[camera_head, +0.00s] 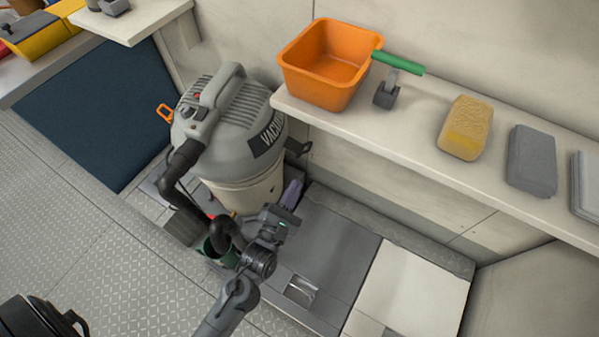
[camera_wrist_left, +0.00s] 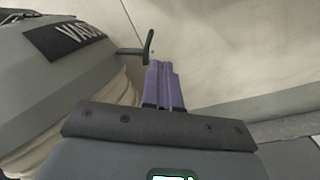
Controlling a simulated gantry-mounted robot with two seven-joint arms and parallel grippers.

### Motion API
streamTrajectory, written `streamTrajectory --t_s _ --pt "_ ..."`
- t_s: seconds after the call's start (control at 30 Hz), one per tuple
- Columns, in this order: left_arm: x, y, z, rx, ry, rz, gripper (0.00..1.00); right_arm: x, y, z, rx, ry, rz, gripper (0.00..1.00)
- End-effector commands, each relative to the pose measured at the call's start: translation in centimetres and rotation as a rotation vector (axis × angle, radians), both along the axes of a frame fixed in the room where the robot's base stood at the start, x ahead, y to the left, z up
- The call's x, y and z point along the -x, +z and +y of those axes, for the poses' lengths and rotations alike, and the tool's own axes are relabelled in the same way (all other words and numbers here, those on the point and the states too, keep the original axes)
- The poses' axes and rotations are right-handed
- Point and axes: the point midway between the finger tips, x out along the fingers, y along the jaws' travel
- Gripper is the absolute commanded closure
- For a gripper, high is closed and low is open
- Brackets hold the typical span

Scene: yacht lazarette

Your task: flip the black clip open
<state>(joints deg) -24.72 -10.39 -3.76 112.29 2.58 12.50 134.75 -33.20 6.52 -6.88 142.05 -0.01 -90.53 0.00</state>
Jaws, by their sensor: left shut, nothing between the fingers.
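The black clip (camera_head: 298,149) sticks out from the right side of the grey vacuum (camera_head: 225,120), just below its label. In the left wrist view the clip (camera_wrist_left: 148,48) is a thin arm ending in an upright tab. My left gripper (camera_head: 294,184) has purple fingers, pressed together and empty. It is beside the vacuum drum, below the clip in the head view. In the left wrist view the fingertips (camera_wrist_left: 162,66) are close to the clip's tab; I cannot tell if they touch. My right gripper is not in view.
An orange clip (camera_head: 165,113) is on the vacuum's left side. A shelf (camera_head: 400,150) at right holds an orange tub (camera_head: 325,65), a green-handled tool (camera_head: 398,62), a yellow sponge (camera_head: 466,128) and a grey block (camera_head: 532,160). A black hose (camera_head: 175,180) hangs near my left arm.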

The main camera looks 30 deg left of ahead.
Motion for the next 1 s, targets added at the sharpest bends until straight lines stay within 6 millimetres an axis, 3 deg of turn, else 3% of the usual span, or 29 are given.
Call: streamTrajectory --t_s 0.1,0.3,0.83,1.0 --pt "1.7 -0.2 -0.2 0.001 -0.001 0.002 1.0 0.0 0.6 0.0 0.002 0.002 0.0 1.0" --pt "3.2 -0.5 -0.4 0.001 0.0 0.0 1.0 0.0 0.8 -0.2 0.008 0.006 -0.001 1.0" --pt "3.5 -0.5 -0.4 0.001 -0.001 -0.001 1.0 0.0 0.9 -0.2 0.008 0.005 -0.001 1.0" --pt "3.7 0.7 -0.3 -0.009 -0.007 0.003 1.0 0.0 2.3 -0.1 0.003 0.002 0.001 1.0"
